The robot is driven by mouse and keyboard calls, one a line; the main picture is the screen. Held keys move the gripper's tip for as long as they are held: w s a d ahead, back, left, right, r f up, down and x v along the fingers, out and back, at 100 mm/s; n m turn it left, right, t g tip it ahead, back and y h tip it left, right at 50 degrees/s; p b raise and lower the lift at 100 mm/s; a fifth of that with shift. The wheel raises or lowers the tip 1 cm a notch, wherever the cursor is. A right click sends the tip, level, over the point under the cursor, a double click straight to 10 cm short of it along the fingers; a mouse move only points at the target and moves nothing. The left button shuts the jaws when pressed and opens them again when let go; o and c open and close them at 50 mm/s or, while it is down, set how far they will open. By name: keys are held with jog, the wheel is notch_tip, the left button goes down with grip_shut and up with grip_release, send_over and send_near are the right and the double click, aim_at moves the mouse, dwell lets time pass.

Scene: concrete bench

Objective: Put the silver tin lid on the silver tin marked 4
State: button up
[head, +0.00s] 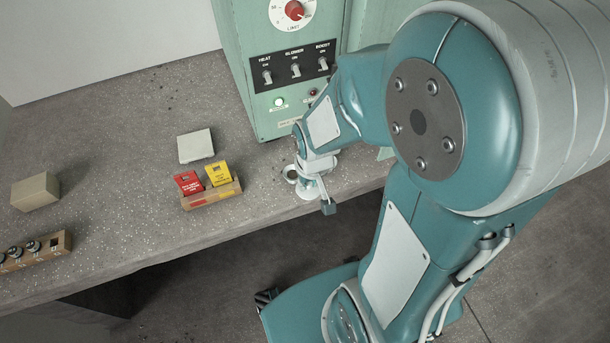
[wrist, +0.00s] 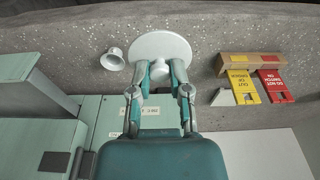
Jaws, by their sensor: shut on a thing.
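My gripper (wrist: 160,68) has its two fingers closed in at the near edge of a pale round disc (wrist: 160,46) in the wrist view. The disc looks like the lid; the exact grip is partly hidden. A small pale flared cup-like piece (wrist: 112,59) is left of the disc, apart from it. In the head view my gripper (head: 311,187) is low at the bench's front edge, in front of the green cabinet. I cannot make out a tin marked 4 in either view.
A wooden block with red (head: 188,182) and yellow (head: 219,174) tags is left of my gripper. Behind it is a pale box (head: 195,146). The green control cabinet (head: 270,115) stands behind. Another box (head: 35,191) and a wooden rack (head: 55,245) are far left.

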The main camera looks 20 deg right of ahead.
jog(key=w+f, duration=0.4)
jog(key=w, duration=0.3)
jog(key=w+f, duration=0.3)
jog(key=w, duration=0.4)
send_over(292, 173)
jog(key=shift+s+f, duration=0.2)
jog(key=shift+f, duration=2.2)
jog(key=shift+s+f, duration=0.1)
jog(key=shift+f, duration=0.65)
jog(key=o, duration=0.8)
jog(key=shift+r, duration=0.1)
jog(key=r, duration=0.3)
jog(key=s+r, duration=0.1)
jog(key=r, duration=0.7)
jog(key=shift+s+r, duration=0.25)
jog(key=shift+s, duration=0.1)
